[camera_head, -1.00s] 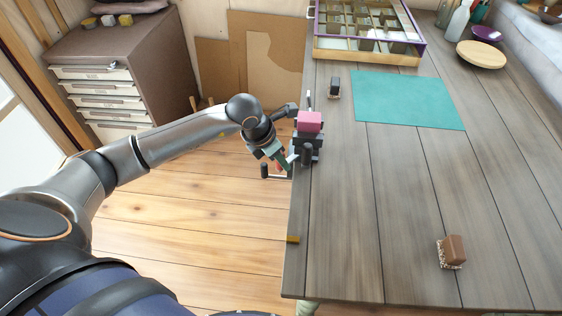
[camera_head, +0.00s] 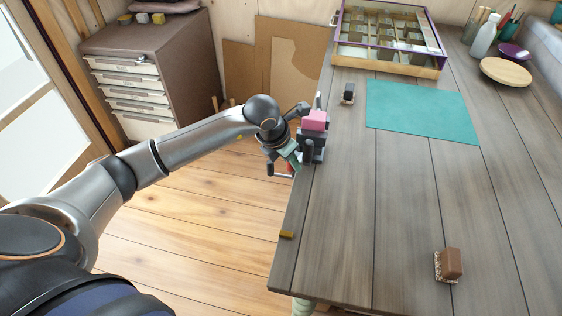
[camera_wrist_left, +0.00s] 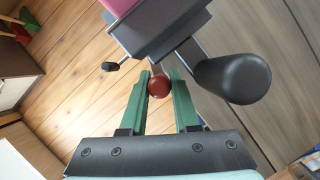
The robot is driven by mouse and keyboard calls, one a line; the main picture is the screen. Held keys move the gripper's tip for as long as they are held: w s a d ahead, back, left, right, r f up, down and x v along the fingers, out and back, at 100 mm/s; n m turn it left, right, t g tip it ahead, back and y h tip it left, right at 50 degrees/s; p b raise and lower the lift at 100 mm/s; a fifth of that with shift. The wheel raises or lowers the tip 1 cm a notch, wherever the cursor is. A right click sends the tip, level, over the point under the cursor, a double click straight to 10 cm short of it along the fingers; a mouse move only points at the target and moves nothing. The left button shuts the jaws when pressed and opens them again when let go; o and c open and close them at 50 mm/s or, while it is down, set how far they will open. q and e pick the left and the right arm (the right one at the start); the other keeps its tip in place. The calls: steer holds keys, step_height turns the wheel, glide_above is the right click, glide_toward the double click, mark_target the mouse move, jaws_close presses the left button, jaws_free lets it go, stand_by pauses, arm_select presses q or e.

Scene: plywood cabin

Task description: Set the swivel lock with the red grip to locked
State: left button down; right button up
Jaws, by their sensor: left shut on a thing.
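A dark grey vise-like device (camera_head: 312,147) with a pink block (camera_head: 315,120) on top stands at the left edge of the table. The red grip (camera_wrist_left: 158,87) shows as a round red end in the wrist view. My left gripper (camera_wrist_left: 158,95) has its green fingers shut on it, one on each side. In the head view, my left gripper (camera_head: 292,162) is low at the table-edge side of the device, and the grip is mostly hidden there. A large black knob (camera_wrist_left: 232,78) is right beside the fingers. My right gripper is not in view.
A teal mat (camera_head: 422,110), a small dark block (camera_head: 348,92) and a brown brush (camera_head: 449,264) lie on the table (camera_head: 400,200). A purple-edged compartment box (camera_head: 388,65) stands at the back. A drawer cabinet (camera_head: 135,75) stands at the left. The table's middle is clear.

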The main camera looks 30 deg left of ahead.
arm_select(q)
steer(key=shift+d+r, duration=0.1)
steer(key=shift+d, duration=0.05)
steer(key=c, duration=0.7)
jaws_free()
steer(key=shift+o, duration=0.2)
steer(key=v, duration=1.2)
steer(key=shift+s+r, duration=0.15)
steer(key=shift+r, duration=0.05)
